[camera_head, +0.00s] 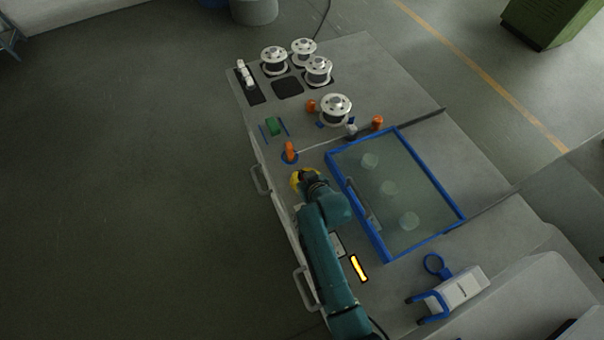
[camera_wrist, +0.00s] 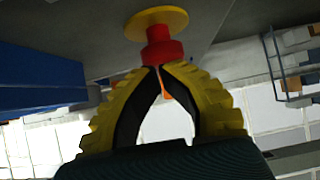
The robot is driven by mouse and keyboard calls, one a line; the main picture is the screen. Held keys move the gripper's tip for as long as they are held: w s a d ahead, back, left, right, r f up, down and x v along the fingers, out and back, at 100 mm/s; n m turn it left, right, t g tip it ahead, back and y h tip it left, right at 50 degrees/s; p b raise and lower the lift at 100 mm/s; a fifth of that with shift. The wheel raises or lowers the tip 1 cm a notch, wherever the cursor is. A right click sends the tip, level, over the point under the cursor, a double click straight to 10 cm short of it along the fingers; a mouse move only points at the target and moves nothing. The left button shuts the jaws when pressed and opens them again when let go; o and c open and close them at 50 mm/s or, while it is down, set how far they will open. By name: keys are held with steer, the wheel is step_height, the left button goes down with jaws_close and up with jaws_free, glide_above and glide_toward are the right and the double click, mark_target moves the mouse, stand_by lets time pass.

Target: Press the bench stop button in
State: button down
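The bench stop button (camera_wrist: 162,50) is red, stands on a round yellow base (camera_wrist: 150,19) on the grey bench, and shows at the top of the wrist view. My gripper (camera_wrist: 157,68) has yellow ribbed fingers with dark inner faces. Its fingertips come together at the near end of the red button, with nothing seen held between them. I cannot tell whether the tips touch the button or stop just short. In the head view my gripper (camera_head: 302,178) is low at the left edge of the bench, and the button cannot be made out there.
A blue-framed tank (camera_head: 387,257) lies right of my gripper. An orange post (camera_head: 290,150) stands just beyond it, and white spools (camera_head: 335,108) sit further back. Rail handles (camera_head: 258,180) line the bench's left edge. The floor to the left is clear.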

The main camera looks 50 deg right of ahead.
steer(key=shift+s+a+f, duration=0.1)
steer(key=shift+s+f, duration=0.05)
steer(key=shift+f, duration=0.15)
step_height(320, 180, up, 4)
steer(key=p, duration=0.4)
steer(key=shift+s+r+p, duration=0.15)
steer(key=shift+r+p, duration=0.1)
steer(key=shift+p, duration=0.05)
steer(key=v, duration=1)
